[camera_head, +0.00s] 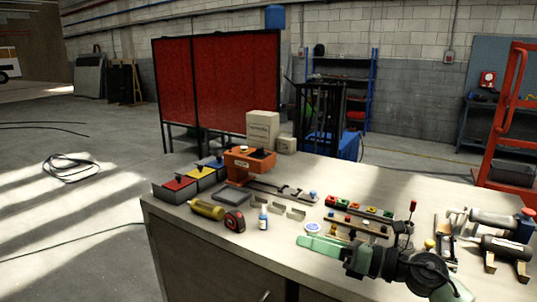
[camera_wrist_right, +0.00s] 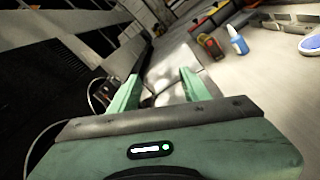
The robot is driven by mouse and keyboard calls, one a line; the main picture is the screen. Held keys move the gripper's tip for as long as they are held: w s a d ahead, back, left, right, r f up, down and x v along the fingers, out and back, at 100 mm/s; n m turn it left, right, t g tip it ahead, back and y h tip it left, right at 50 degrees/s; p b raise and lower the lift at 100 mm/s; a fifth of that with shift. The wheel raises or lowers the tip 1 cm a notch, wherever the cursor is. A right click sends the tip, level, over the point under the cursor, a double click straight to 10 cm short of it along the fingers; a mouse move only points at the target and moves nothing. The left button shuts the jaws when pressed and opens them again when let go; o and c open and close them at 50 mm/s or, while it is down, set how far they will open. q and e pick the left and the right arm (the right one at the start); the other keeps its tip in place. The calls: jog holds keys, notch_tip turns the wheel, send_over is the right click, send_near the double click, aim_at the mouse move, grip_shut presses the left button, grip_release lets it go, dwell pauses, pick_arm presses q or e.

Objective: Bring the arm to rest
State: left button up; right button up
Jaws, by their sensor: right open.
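My right gripper (camera_head: 312,246) shows at the front of the workbench in the head view, its green fingers pointing left over the front edge area. In the right wrist view my right gripper (camera_wrist_right: 158,90) has its two green fingers apart with nothing between them. My right arm (camera_head: 395,265) reaches in from the lower right. My left arm and gripper are not in view.
The workbench (camera_head: 185,235) holds a blue bottle (camera_head: 263,218), a red tape measure (camera_head: 234,222), a yellow cylinder (camera_head: 207,209), coloured bins (camera_head: 174,190), an orange device (camera_head: 248,160) and a round tin (camera_head: 312,228). Metal parts (camera_head: 490,220) lie at right. The floor at left is mostly open.

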jog(key=s+d+f+m+t+h, duration=0.2)
jog(key=s+d+f+m+h, duration=0.3)
jog(key=m, duration=0.6)
jog(key=s+d+f+m+t+h, duration=0.1)
jog(key=s+d+f+m+h, duration=0.15)
jog(key=f+m+h, duration=0.65)
jog(key=s+d+f+m+t+h, duration=0.2)
jog(key=s+d+f+m, duration=0.15)
jog(key=m, duration=1.05)
jog(key=s+f+m+g, duration=0.3)
jog(key=s+f+g, duration=0.25)
jog(key=s, duration=0.65)
jog(key=s+f+m+g, duration=0.3)
jog(key=s+f+g, duration=0.3)
jog(key=s, duration=0.6)
notch_tip(320, 180, down, 24)
jog(key=s+d+f+g, duration=0.1)
jog(key=s+d+f, duration=0.1)
jog(key=s+f, duration=1.6)
jog(key=shift+d+f, duration=0.2)
